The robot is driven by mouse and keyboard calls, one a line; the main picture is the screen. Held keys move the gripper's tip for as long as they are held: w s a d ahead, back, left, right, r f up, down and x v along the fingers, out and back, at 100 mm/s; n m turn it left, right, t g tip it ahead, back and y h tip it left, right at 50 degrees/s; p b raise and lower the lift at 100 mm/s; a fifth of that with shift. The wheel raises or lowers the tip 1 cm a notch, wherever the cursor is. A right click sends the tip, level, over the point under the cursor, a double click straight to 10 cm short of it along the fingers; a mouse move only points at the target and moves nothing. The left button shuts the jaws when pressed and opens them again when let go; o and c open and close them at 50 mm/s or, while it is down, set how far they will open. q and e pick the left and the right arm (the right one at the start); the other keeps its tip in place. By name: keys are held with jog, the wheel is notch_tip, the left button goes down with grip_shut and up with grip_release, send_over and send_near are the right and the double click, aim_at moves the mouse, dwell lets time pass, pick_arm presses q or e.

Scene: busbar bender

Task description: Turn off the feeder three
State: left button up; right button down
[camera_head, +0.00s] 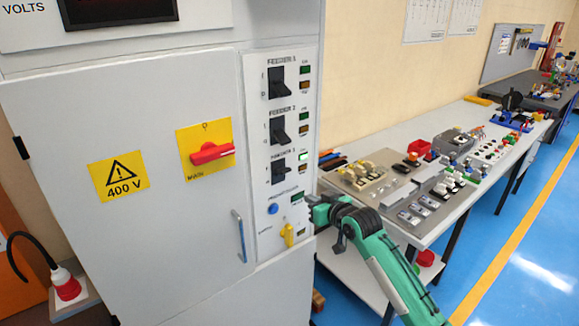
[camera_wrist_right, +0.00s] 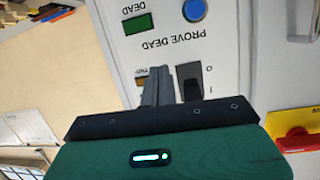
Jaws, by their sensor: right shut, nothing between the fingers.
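The feeder three switch (camera_head: 278,171) is the lowest of three black switches on the cabinet's narrow panel. Its green lamp (camera_head: 303,156) looks brighter than those of feeders one and two. I cannot tell its lever position surely. My right gripper (camera_head: 311,203) is at the panel's right edge, a little below and right of this switch. In the right wrist view the picture is upside down; the shut, empty fingers (camera_wrist_right: 160,86) are beside the black switch (camera_wrist_right: 190,80) with O and I marks. Whether they touch it cannot be told. My left gripper is out of view.
Feeder one (camera_head: 277,82) and feeder two (camera_head: 279,130) switches are above. A blue button (camera_head: 273,208) and yellow handle (camera_head: 288,234) are below. The red main switch (camera_head: 211,153) is on the door at left. A cluttered workbench (camera_head: 441,222) stands right.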

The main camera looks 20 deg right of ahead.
jog(key=n+t+y, duration=0.1)
jog(key=n+y, duration=0.1)
send_near(278, 147)
jog(key=v, duration=0.4)
jog(key=shift+w+a+f, duration=0.1)
jog(key=shift+w+f, duration=0.15)
jog(key=shift+f, duration=0.25)
jog(key=shift+p, duration=0.3)
jog(key=p+x, duration=0.1)
jog(key=x, duration=0.2)
jog(key=p+x, duration=0.1)
jog(key=x, duration=0.2)
jog(key=p+x, duration=0.2)
jog(key=x, duration=0.2)
jog(key=shift+r, duration=0.35)
jog(key=f, duration=0.1)
jog(key=f+p, duration=0.1)
jog(key=s+f, duration=0.1)
jog(key=shift+d, duration=0.3)
jog(key=shift+s+f+p, duration=0.3)
jog(key=shift+f+p, duration=0.05)
jog(key=shift+f, duration=0.1)
